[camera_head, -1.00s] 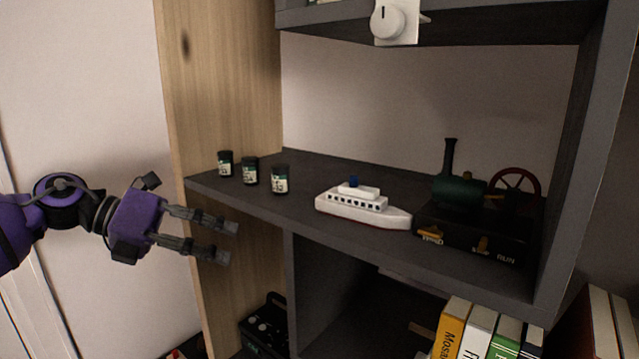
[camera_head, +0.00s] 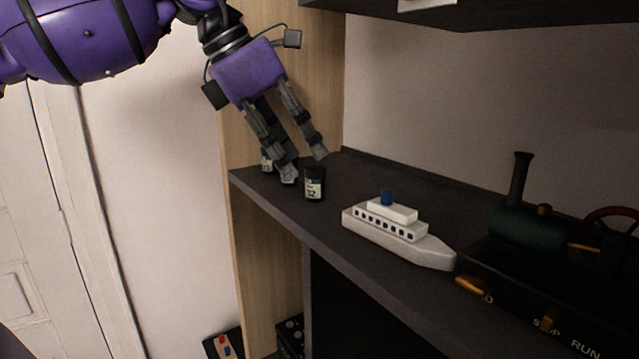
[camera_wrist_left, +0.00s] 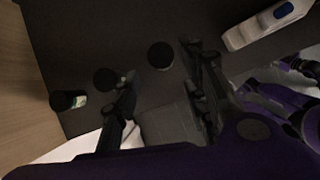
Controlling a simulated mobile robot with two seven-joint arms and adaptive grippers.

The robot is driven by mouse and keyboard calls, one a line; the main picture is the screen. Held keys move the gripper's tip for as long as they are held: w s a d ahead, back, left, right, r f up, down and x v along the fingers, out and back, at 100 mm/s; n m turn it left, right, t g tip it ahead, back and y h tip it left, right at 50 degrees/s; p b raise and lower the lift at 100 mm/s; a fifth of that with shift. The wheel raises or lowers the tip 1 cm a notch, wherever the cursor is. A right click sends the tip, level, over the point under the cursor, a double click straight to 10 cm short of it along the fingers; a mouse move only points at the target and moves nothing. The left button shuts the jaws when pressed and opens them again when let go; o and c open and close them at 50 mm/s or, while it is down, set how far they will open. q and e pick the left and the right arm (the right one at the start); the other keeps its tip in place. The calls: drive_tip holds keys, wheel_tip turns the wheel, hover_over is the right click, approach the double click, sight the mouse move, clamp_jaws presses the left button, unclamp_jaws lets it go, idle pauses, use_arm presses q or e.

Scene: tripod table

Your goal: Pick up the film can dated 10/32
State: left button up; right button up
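Three dark film cans with green and pale labels stand on the shelf. The left can (camera_head: 267,160) is partly covered by my finger; it also shows in the left wrist view (camera_wrist_left: 68,100). The middle can (camera_wrist_left: 107,78) is mostly hidden behind my gripper in the head view. The right can (camera_head: 315,185) stands clear, with a label that seems to end in 32; the full date is too small to read. My left gripper (camera_head: 305,166) is open and empty, pointing down just above the cans. In the left wrist view the right can (camera_wrist_left: 160,55) shows between its fingertips.
A white toy ship (camera_head: 400,233) stands right of the cans. A dark green toy steam engine (camera_head: 527,228) is farther right. The shelf's front edge runs beneath the cans, a wooden side panel (camera_head: 240,130) stands at left, and an upper shelf hangs overhead.

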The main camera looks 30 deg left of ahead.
sight(307, 167)
use_arm(q)
drive_tip(key=x, duration=0.5)
drive_tip(key=shift+w+d, duration=0.1)
drive_tip(key=shift+w, duration=0.15)
drive_tip(key=c, duration=0.9)
